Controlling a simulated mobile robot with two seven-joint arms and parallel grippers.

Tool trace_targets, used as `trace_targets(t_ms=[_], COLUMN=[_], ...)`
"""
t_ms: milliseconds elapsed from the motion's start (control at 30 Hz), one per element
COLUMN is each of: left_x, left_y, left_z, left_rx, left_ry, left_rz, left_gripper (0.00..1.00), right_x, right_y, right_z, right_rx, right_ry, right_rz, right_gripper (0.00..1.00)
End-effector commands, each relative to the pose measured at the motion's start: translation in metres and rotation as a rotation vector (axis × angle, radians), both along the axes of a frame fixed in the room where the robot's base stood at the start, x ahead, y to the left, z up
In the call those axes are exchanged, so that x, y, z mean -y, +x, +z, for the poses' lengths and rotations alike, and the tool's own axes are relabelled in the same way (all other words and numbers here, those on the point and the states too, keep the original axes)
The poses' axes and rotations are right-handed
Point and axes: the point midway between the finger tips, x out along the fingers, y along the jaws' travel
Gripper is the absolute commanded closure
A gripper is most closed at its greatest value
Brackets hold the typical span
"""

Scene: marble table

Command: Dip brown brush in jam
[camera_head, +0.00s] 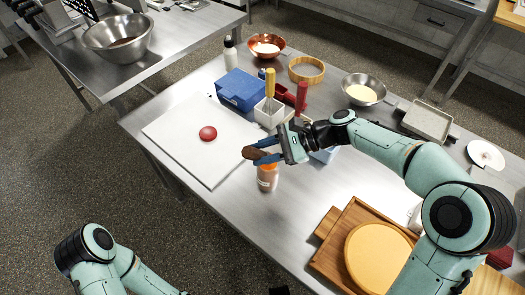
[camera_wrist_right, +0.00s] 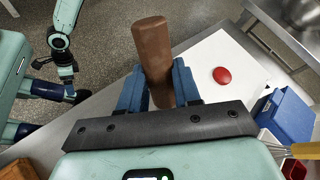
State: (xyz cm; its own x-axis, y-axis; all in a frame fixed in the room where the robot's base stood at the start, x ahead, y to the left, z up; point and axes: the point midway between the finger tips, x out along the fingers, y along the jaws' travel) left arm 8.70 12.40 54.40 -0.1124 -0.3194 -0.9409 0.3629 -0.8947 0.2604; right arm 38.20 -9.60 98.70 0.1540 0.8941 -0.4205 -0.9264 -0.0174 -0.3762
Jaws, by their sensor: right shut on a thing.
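My right gripper (camera_head: 262,157) is shut on the brown handle of the brush (camera_head: 250,152). In the right wrist view the brown handle (camera_wrist_right: 153,55) stands out between the two blue fingers (camera_wrist_right: 158,88). The bristle end is hidden. A small jar with orange-red contents (camera_head: 267,183), likely the jam, stands on the table just below the gripper in the head view. The gripper partly covers its top, so I cannot tell whether the brush touches the jam. My left arm shows at the lower left of the head view; whether its gripper is open is unclear.
A white board (camera_head: 190,150) with a red disc (camera_head: 208,133) lies left of the jar. A blue box (camera_head: 240,90) and a white holder (camera_head: 268,112) with yellow- and red-handled tools stand behind. A wooden tray (camera_head: 335,240) with a round yellow item (camera_head: 375,255) lies in front right.

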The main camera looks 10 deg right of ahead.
Motion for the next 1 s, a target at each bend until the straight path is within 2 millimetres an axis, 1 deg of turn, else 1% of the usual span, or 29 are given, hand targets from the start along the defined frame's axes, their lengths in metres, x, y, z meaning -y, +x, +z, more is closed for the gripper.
trace_targets(t_ms=[33,100,700,1000], left_x=[0.0,0.0,0.0,0.0], left_y=[0.002,0.004,0.02,0.02], left_z=[0.007,0.013,0.053,0.053], left_rx=[0.002,0.005,0.024,0.023], left_ry=[0.0,-0.001,0.0,0.0], left_rz=[0.0,0.0,-0.001,0.0], left_gripper=[0.0,0.0,0.0,0.0], right_x=[0.0,0.0,-0.001,-0.001], right_y=[0.0,0.001,0.001,0.0], right_z=[0.009,0.015,0.063,0.063], right_rx=[0.003,0.003,0.005,0.004], right_ry=[0.001,0.001,0.002,0.002], right_rz=[0.001,0.001,0.001,0.001], right_gripper=[0.98,0.98,0.98,0.98])
